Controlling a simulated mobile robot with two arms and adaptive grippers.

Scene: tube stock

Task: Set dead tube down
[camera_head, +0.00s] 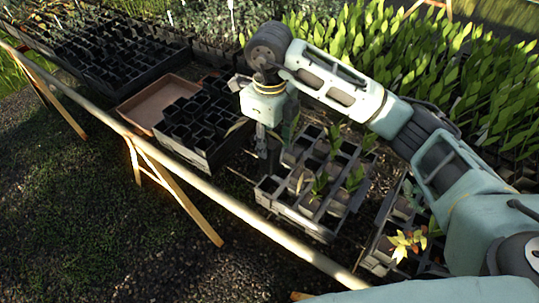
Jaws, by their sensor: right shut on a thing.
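My right gripper (266,150) points down at the left back corner of a dark crate (290,216) of tubes with green seedlings. It is shut on a dark tube, taken as the dead tube, which is mostly hidden by the fingers and shadow. I cannot tell whether the tube hangs clear or touches the crate. A shallow brown tray (133,110) stands to the left, its visible floor bare. My left gripper is not in view.
A black crate of empty tubes (205,155) stands between the tray and my right gripper. Another crate at the right holds a yellowing plant (405,243). A pale rail (230,208) runs along the front edge. Dense green seedlings (400,55) fill the back right.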

